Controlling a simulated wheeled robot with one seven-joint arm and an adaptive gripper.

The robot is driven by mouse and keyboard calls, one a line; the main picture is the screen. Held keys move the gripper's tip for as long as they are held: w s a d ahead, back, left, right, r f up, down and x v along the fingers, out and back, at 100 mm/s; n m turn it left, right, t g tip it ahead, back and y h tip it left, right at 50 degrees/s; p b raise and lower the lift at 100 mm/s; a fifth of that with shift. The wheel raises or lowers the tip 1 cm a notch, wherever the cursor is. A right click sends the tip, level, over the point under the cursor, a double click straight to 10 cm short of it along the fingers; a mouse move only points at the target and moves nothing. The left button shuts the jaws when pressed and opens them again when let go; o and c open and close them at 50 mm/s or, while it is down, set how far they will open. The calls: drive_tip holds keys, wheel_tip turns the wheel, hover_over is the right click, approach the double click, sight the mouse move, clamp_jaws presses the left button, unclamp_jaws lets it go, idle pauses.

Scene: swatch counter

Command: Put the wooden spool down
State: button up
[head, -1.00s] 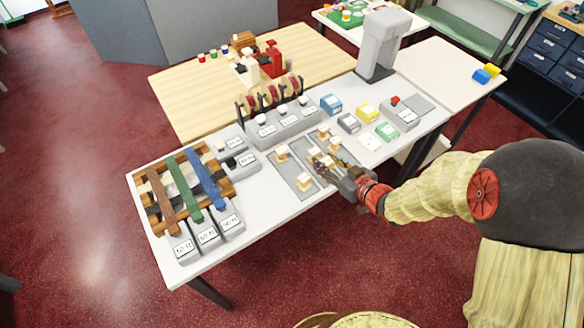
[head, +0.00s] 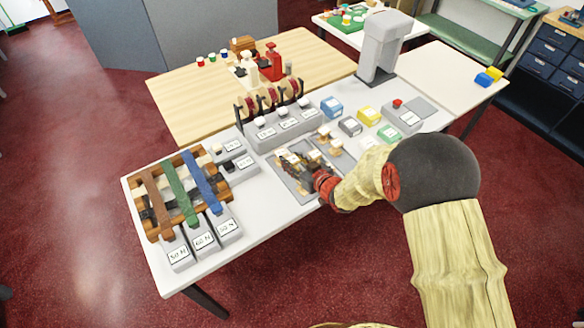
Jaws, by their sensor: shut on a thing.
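My gripper (head: 292,163) is over the left grey tray (head: 306,194) on the white counter, shut on a wooden spool. The spool is mostly hidden by the fingers, and I cannot tell whether it touches the tray. Other pale wooden spools stand on the right grey tray, one at its far end (head: 324,132) and one nearer (head: 336,143). My gripper and wrist cover much of the left tray and part of the right one.
A wooden rack with brown, green and blue straps (head: 180,190) stands at the left. Behind the trays is a grey block with dark red reels (head: 283,125).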

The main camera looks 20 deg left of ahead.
drive_tip(key=shift+a+f+b, duration=0.15)
drive_tip(key=shift+f+b, duration=0.45)
drive_tip(key=shift+f, duration=1.1)
drive_tip(key=shift+f, duration=0.15)
drive_tip(key=o, duration=1.1)
drive_tip(key=shift+o, duration=0.2)
drive_tip(key=shift+r, duration=0.2)
drive_tip(key=p+v, duration=0.2)
drive_tip(key=v, duration=1)
drive_tip(key=shift+p, duration=0.35)
